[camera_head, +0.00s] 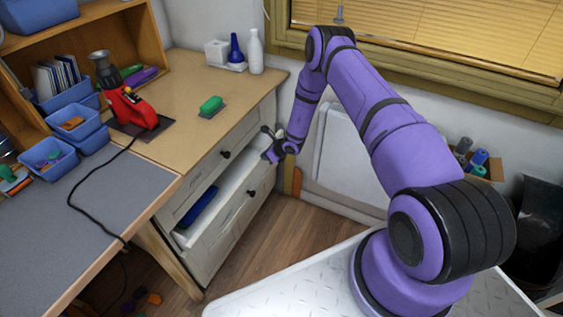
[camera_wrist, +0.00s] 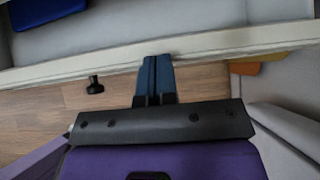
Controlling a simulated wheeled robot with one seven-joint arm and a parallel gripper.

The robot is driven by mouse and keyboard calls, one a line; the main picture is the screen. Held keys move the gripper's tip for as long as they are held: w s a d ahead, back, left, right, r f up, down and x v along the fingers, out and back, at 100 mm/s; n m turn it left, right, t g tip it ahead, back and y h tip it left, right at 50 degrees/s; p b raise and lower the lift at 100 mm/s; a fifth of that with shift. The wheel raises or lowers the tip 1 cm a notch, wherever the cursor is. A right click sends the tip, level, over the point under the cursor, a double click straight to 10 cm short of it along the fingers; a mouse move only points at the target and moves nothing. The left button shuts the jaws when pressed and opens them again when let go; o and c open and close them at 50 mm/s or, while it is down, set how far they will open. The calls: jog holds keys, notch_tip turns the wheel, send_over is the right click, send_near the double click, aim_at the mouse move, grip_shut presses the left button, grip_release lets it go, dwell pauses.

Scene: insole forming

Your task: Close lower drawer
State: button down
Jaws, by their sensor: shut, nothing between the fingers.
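The lower drawer (camera_head: 232,205) is pulled out of the wooden cabinet, with its white interior exposed and a blue object (camera_head: 201,207) inside. Its dark knob (camera_head: 251,193) is on the front. My gripper (camera_head: 268,154) is at the drawer's far right end. In the wrist view my shut, empty gripper (camera_wrist: 157,76) points at the drawer front (camera_wrist: 215,44), with fingertips overlapping its top edge; I cannot tell whether they touch. The knob (camera_wrist: 95,85) is left of the fingers, and the blue object (camera_wrist: 45,11) lies inside the drawer.
The upper drawer (camera_head: 215,160) above is shut. The worktop (camera_head: 180,95) holds a red tool (camera_head: 135,108), a green-topped brush (camera_head: 211,105) and bottles. A white panel (camera_head: 350,155) leans by the wall close to my arm. Wooden floor (camera_head: 265,245) in front of the drawer is clear.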

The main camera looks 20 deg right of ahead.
jog(key=shift+w+a, duration=0.9)
jog(key=shift+w, duration=0.25)
jog(key=shift+w+a, duration=0.85)
jog(key=shift+w, duration=0.25)
jog(key=shift+d, duration=0.1)
